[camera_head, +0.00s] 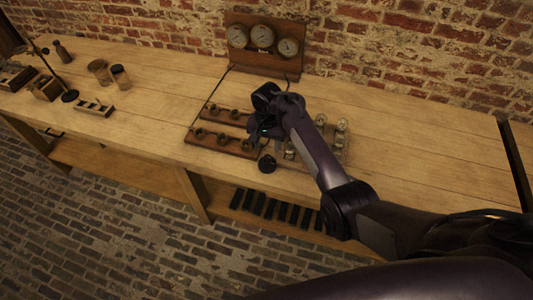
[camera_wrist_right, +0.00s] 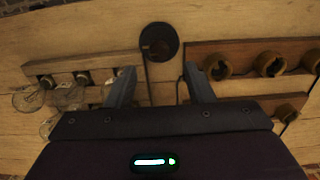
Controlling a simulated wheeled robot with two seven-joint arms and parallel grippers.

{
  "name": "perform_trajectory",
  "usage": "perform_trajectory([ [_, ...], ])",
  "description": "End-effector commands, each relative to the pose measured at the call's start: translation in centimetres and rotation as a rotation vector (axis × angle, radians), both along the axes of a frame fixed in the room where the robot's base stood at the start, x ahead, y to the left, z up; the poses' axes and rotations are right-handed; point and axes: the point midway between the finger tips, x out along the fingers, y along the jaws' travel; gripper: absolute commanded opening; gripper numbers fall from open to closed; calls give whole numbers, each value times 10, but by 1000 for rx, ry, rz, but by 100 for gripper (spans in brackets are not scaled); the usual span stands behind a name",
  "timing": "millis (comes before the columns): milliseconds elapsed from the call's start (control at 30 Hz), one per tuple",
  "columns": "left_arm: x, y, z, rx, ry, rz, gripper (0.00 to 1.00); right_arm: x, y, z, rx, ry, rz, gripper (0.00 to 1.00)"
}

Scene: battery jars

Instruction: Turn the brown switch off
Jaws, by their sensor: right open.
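A small round switch (camera_head: 267,163) sits near the bench's front edge in the head view, dark in colour. In the right wrist view the round switch (camera_wrist_right: 159,41) looks dark brown with a paler brown centre, and a cable runs from it. My right gripper (camera_head: 265,132) is over the bench just behind the switch. Whether the switch is on or off cannot be told. My left gripper is not in view.
Wooden boards with round brass holders (camera_head: 222,140) lie left of the switch. A board with glass bulbs (camera_head: 341,125) lies right of it, partly behind my arm. A gauge panel (camera_head: 262,37) stands at the back. Jars (camera_head: 120,77) stand at the left. The bench's right side is clear.

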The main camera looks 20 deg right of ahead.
Motion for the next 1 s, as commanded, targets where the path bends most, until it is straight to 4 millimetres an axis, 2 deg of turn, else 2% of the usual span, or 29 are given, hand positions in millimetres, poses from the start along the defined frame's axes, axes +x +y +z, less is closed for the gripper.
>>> perform_trajectory([
  [100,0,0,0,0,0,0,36,0,-2,-21,-3,2,-1,48],
  [300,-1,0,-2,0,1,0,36,0,-1,-50,-2,2,0,48],
  [500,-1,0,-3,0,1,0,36,-1,-2,-62,-1,0,-1,48],
  [733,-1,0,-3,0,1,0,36,0,-2,-62,-1,-2,-1,48],
  [1000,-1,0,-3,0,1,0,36,-1,-1,-62,-1,-1,-1,14],
])
